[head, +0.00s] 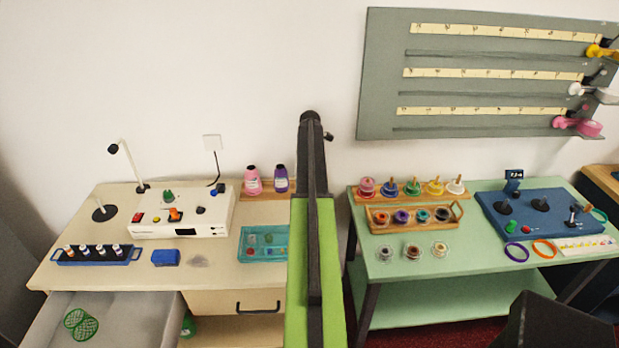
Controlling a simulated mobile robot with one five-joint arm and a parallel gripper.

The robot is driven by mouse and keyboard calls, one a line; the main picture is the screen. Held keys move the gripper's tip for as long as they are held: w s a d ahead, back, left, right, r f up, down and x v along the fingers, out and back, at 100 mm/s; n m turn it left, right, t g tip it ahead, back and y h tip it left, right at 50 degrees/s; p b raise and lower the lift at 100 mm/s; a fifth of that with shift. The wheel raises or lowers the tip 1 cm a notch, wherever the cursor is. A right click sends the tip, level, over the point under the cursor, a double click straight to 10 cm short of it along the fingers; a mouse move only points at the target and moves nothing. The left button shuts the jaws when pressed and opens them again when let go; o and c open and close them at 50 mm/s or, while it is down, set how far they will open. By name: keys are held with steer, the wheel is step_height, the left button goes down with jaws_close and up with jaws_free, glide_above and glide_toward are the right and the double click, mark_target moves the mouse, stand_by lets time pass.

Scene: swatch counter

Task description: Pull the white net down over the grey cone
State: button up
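I cannot make out a white net or a grey cone for certain. A faint greyish patch (198,261) lies on the beige desk, right of a small blue block (165,258); it is too small to tell what it is. A row of spools on pegs stands at the back of the green table, with a white one (455,187) at its right end. Two green net-like pieces (85,328) lie in the open drawer at the lower left. My gripper does not show.
The beige desk (75,262) holds a white device (185,218), a blue bottle rack (97,255) and a teal tray (264,243). The open drawer (140,325) juts forward. My own column blocks the middle.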

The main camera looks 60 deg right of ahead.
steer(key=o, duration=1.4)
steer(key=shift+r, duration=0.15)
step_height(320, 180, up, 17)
steer(key=p, duration=1.7)
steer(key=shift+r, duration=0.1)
